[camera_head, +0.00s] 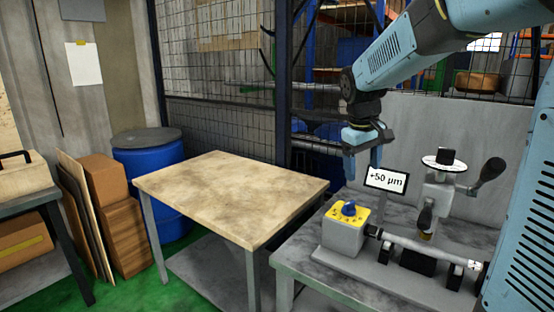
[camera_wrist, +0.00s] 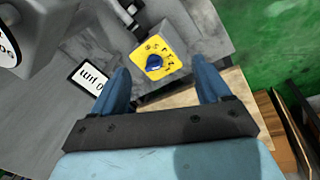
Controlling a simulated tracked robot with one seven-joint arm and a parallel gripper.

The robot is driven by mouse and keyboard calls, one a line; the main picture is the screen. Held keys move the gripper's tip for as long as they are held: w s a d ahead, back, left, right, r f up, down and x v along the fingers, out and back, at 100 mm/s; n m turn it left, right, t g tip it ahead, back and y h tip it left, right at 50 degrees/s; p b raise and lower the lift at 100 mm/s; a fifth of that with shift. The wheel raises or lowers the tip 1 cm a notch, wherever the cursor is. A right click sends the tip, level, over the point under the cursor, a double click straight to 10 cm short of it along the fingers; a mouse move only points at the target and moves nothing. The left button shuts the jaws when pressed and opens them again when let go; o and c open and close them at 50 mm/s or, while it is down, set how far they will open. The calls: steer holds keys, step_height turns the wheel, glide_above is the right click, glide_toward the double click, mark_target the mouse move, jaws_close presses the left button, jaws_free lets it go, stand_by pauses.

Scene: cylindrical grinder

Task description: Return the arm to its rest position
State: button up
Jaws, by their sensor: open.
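My gripper (camera_head: 364,164) hangs from my blue arm above the back of the grinder's table, fingers pointing down. It is to the upper right of the yellow-topped control box (camera_head: 346,226) in the head view. In the wrist view my gripper (camera_wrist: 163,92) has its two blue fingers wide apart with nothing between them. Beyond the fingertips the yellow panel with its blue knob (camera_wrist: 154,62) shows. The knob (camera_head: 349,208) stands apart from the fingers. The cylindrical grinder (camera_head: 415,243) with its horizontal shaft is on the grey table at the right.
A "+50 µm" sign (camera_head: 386,180) stands close by my gripper. A dial-topped upright with a black handle (camera_head: 443,172) is to its right. A bare wooden-topped table (camera_head: 232,190) is at the left. A blue barrel (camera_head: 150,168) and a mesh fence (camera_head: 222,105) stand behind.

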steer(key=s+d+m+t+y, duration=0.1)
steer(key=s+m+t, duration=0.2)
steer(key=s, duration=1.9)
steer(key=shift+s+d+m+t+y, duration=0.35)
steer(key=shift+s+m+t+y, duration=0.05)
steer(key=shift+m, duration=0.6)
steer(key=shift+d, duration=0.1)
